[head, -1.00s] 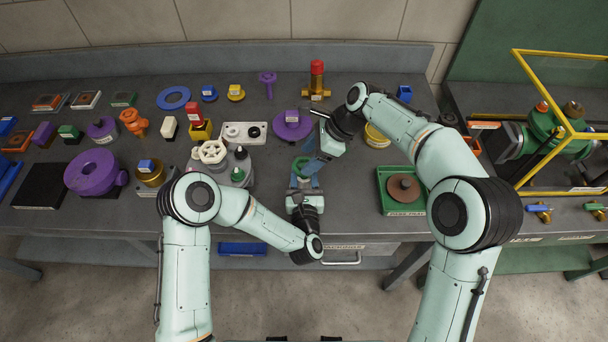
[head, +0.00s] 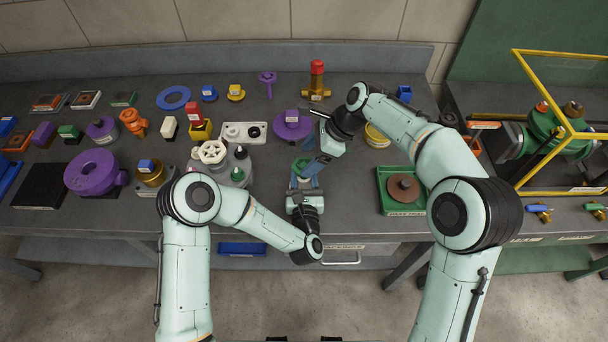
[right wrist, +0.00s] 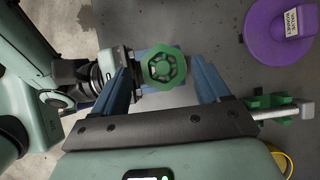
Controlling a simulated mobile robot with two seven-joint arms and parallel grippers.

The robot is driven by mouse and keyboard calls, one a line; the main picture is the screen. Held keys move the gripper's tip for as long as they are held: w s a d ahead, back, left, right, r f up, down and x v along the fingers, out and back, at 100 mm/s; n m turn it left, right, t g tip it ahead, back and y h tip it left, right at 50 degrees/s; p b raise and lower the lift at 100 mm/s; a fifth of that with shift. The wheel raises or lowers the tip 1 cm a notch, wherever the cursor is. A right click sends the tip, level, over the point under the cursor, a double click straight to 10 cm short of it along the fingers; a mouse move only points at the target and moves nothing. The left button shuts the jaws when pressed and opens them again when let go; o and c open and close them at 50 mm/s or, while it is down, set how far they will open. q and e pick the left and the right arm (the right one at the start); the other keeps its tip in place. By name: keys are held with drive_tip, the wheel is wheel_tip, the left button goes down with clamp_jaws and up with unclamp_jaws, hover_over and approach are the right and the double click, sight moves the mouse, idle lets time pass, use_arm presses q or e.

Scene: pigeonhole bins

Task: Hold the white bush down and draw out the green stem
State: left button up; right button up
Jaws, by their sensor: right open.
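A green handwheel (right wrist: 166,68), which I take for the top of the green stem, sits between the open blue fingers of my right gripper (right wrist: 163,84), apparently touching neither. In the head view the green stem (head: 299,164) shows as a small green patch, with my right gripper (head: 314,155) above and beside it. My left gripper (head: 305,183) is low at the front of the bench, its fingers reaching the stem's near side. Its grip cannot be made out. The white bush is not clearly visible; the wheel and grippers cover that spot.
A purple disc part (head: 293,126) stands just behind the grippers. A grey fixture with a white handwheel (head: 212,152) is close on the left. A green tray (head: 387,207) with a brown disc lies to the right. A silver rod (right wrist: 275,114) with green pieces shows beside my right finger.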

use_arm(q)
drive_tip(key=shift+s+f, duration=0.1)
drive_tip(key=shift+f, duration=0.1)
use_arm(e)
drive_tip(key=shift+o, duration=0.2)
drive_tip(key=shift+w+a+f, duration=0.1)
drive_tip(key=shift+a, duration=0.15)
drive_tip(key=shift+f, duration=1.25)
drive_tip(key=c, duration=1.3)
drive_tip(key=shift+c, duration=0.2)
drive_tip(key=shift+r, duration=0.3)
drive_tip(key=shift+r, duration=0.3)
